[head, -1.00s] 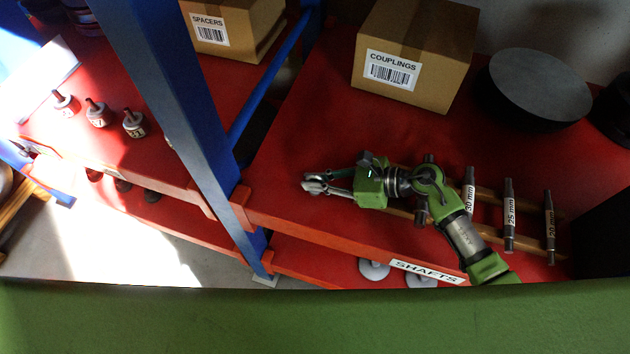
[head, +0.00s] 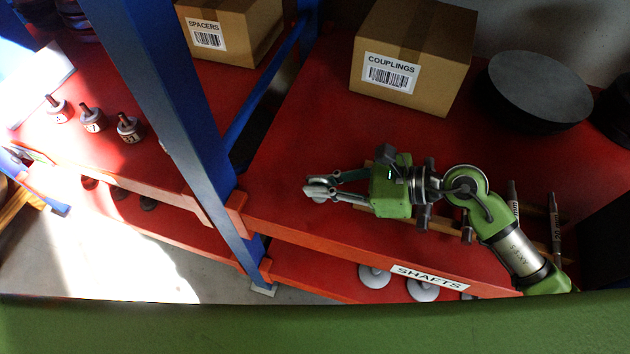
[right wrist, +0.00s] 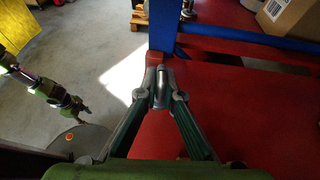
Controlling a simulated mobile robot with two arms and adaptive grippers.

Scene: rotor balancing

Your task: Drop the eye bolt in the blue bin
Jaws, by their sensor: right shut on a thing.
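My right gripper (head: 322,190) reaches in from the right over the red shelf in the head view. It is shut on a small grey metal piece, which looks like the eye bolt (right wrist: 160,82). In the right wrist view the piece sits between the fingertips, near the blue post; the fingers hide part of it. A green and dark arm, apparently my left, shows at the left of the right wrist view. Its gripper (right wrist: 78,110) is too small to read. I cannot make out a blue bin in either view.
A blue post (head: 172,105) stands left of my right gripper. A couplings box (head: 410,60), a spacers box (head: 235,30) and a dark disc (head: 540,88) stand at the back. Shafts (head: 555,225) lie under and right of my arm. Shelf around the gripper's tip is clear.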

